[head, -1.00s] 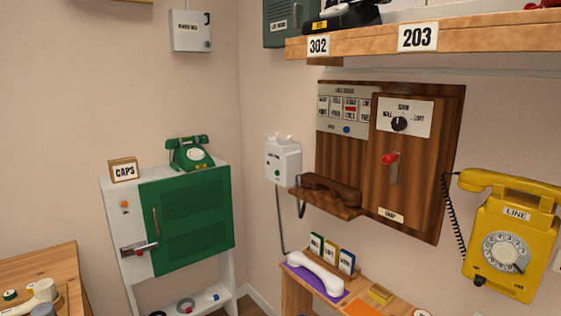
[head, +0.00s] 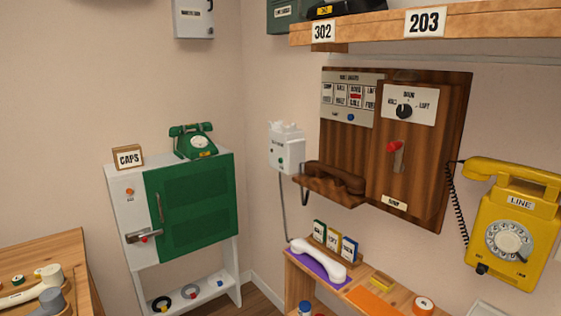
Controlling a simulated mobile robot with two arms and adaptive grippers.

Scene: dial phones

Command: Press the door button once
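A white wall unit (head: 286,150) hangs in the middle of the head view, left of the wooden switchboard, with a cord below it. A small dark green button (head: 281,159) shows on its front. The unit's label is too small to read, so I cannot tell whether this is the door button. The wooden switchboard (head: 432,150) has a blue button (head: 351,117) below its label strip, a black dial (head: 404,111) and a red-tipped lever (head: 395,148). Neither of my grippers is in view.
A white and green cabinet (head: 190,210) stands at left with a green phone (head: 192,141) on it. A yellow phone (head: 510,225) hangs at right. A shelf (head: 470,26) juts out above the switchboard. A low wooden table (head: 299,283) below holds a white handset (head: 318,261).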

